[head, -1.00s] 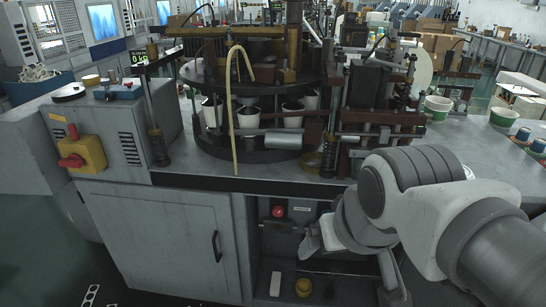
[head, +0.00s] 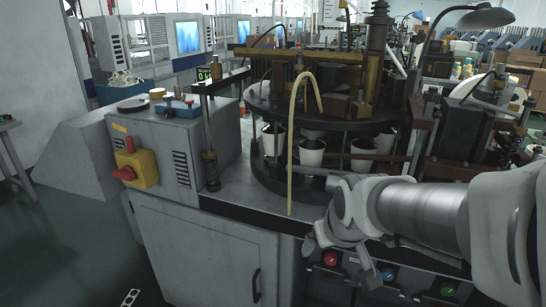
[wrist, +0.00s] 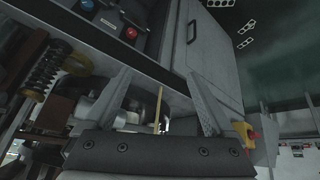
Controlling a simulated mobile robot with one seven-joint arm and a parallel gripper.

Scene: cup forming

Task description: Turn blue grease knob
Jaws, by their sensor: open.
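A small blue round knob (head: 388,274) sits on the dark recessed panel below the machine table, right of a red button (head: 330,258). In the wrist view the blue knob (wrist: 87,5) shows at the top edge, near the red button (wrist: 131,33). My gripper (head: 340,262) is in front of the table's front edge, left of the blue knob in the head view and apart from it. In the wrist view its fingers (wrist: 160,88) are spread and empty. A label by the knob is too small to read.
A yellow hose (head: 291,150) hangs down in front of the round cup-forming turret (head: 262,178). A grey control box (head: 160,140) with a red and yellow switch (head: 135,165) stands at the left. A grey cabinet door (head: 205,250) is shut.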

